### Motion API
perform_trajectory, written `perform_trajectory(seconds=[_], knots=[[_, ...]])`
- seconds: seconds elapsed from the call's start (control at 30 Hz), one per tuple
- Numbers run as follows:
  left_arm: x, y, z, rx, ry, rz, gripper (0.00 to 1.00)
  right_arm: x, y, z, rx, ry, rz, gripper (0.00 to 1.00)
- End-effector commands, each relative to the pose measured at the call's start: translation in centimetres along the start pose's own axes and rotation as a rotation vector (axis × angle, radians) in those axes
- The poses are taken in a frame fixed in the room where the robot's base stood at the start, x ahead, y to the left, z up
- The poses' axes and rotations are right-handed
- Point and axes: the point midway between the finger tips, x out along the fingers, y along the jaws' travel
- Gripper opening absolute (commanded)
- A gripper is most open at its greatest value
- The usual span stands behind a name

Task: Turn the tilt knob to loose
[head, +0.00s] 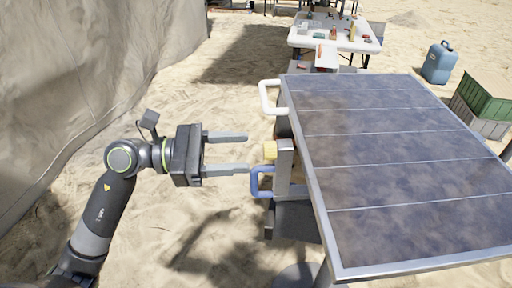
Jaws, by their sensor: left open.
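A gap shows between the fingers and the knob. My right gripper is not in view.
A white handle (265,97) and a blue handle (257,182) stick out from the panel's left side. A white table (308,42) with small items stands behind. A blue jug (439,62) and a green crate (488,97) are at the right. Tan cloth (80,80) hangs at left.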

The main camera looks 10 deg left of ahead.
Motion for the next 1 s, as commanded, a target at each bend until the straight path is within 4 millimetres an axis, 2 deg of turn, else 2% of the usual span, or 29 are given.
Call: perform_trajectory(seconds=[0.2,0.4,0.83,0.87,1.0], knots=[[2.3,0.0,0.2,-0.002,-0.005,0.0,0.52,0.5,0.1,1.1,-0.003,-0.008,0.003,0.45],[3.7,0.0,0.1,0.0,-0.002,-0.001,0.52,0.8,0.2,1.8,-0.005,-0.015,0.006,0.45],[4.2,0.0,0.0,-0.001,0.001,0.0,0.52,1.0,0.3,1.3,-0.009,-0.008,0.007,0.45],[4.2,0.0,0.0,-0.001,0.001,0.0,0.51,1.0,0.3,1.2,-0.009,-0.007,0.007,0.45],[4.2,0.0,0.0,-0.001,0.001,0.0,0.33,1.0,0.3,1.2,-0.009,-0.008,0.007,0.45]])
